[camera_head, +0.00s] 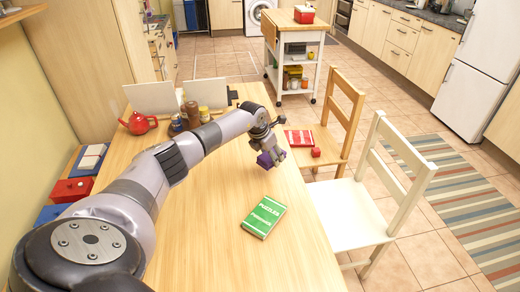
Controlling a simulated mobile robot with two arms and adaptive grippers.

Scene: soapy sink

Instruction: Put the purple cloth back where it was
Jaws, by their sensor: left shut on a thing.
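The purple cloth (266,160) is a small bunched piece near the right edge of the wooden table. My left gripper (272,152) is shut on it, with the arm reaching in from the left across the table. The gripper points down and hides part of the cloth. I cannot tell whether the cloth touches the tabletop. My right gripper is not in view.
A green puzzle book (264,216) lies on the table (215,240) in front of the gripper. A red teapot (139,123) and several jars stand at the back left. A wooden chair (340,115) and a white chair (365,200) stand along the right edge.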

